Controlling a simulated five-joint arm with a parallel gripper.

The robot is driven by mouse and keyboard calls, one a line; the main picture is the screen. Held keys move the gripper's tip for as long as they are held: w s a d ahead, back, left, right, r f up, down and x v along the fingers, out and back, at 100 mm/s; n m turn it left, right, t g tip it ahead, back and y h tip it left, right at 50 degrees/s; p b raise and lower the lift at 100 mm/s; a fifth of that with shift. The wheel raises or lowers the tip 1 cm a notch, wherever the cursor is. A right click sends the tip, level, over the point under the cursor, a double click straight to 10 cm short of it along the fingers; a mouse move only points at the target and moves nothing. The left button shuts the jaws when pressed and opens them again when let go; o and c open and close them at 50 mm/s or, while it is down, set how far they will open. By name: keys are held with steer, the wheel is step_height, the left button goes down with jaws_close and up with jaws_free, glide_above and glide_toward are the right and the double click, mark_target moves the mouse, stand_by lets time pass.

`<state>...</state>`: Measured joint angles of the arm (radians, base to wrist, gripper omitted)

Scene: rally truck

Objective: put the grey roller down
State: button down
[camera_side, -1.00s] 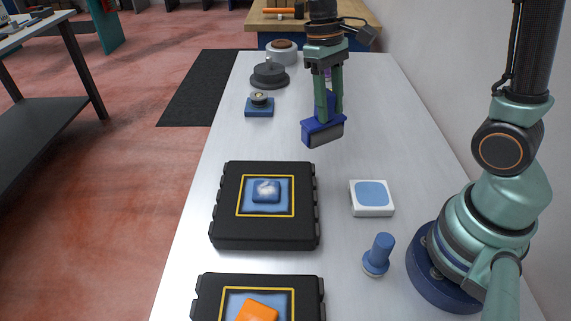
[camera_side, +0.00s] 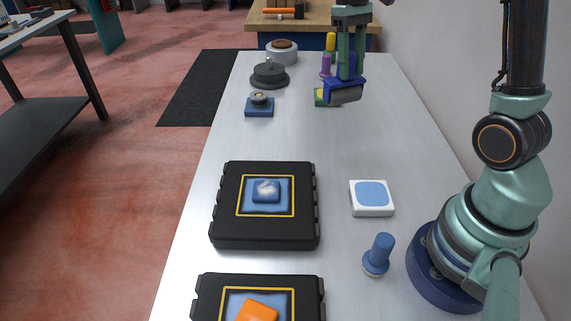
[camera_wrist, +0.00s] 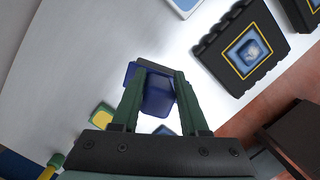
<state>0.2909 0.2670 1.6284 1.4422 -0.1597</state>
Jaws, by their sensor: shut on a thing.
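The grey roller (camera_side: 346,95) is a short grey bar under a dark blue holder (camera_side: 345,86). My gripper (camera_side: 350,78) is shut on the blue holder and carries the roller above the far right part of the bench. I cannot tell the exact height of the roller over the bench.
The light bench (camera_side: 300,130) is clear across its middle. A dark round weight (camera_side: 269,76), a blue block with a knob (camera_side: 259,106) and a white round pot (camera_side: 282,54) stand at the far left. Black cases (camera_side: 225,215), a white-blue pad (camera_side: 371,197) and a blue stamp (camera_side: 378,255) lie nearer.

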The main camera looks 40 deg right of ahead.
step_height(320, 180, down, 15)
steer(key=shift+r, duration=0.15)
stand_by(0.5)
steer(key=shift+c, duration=2.1)
jaws_free()
